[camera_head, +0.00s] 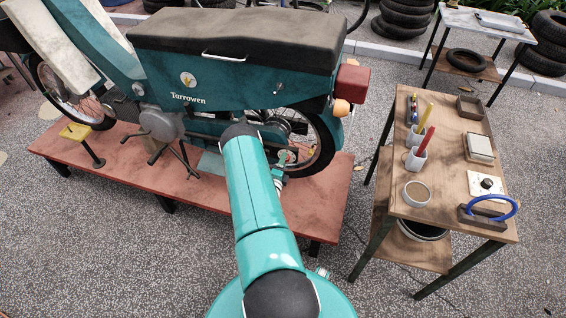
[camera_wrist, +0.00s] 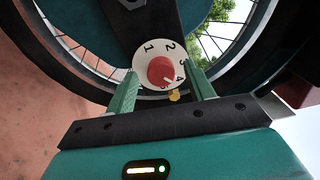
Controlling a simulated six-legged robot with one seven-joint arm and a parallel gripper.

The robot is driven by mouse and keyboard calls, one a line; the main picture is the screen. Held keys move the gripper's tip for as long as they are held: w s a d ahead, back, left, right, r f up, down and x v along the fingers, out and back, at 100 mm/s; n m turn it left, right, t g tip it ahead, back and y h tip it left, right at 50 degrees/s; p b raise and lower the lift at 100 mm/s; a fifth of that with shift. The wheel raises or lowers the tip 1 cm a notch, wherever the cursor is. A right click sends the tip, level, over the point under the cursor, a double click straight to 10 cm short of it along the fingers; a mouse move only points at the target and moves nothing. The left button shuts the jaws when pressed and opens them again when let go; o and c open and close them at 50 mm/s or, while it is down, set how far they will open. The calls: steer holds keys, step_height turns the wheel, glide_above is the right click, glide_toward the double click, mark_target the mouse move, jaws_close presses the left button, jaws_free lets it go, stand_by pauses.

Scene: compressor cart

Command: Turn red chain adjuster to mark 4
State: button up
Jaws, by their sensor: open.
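The red chain adjuster (camera_wrist: 160,71) is a round red knob on a white dial plate (camera_wrist: 148,50) in the wrist view. Numbers 1, 2, 3 and 4 show around the plate; its lower edge is partly hard to read. A pale line on the knob points to the lower right, towards the 4. My gripper (camera_wrist: 162,73) is open, with one green finger on each side of the dial. I cannot tell whether the fingers touch the knob. In the head view my gripper (camera_head: 279,174) is by the rear wheel, and the dial is too small to make out clearly.
The teal motorbike (camera_head: 230,85) stands on a low red platform (camera_head: 115,165). A small brass part (camera_wrist: 174,96) sits just below the dial. A wooden workbench (camera_head: 440,195) with cups and tools stands on the right. Paved floor between them is clear.

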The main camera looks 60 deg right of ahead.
steer(key=s+a, duration=0.2)
steer(key=a, duration=1)
steer(key=shift+a, duration=0.4)
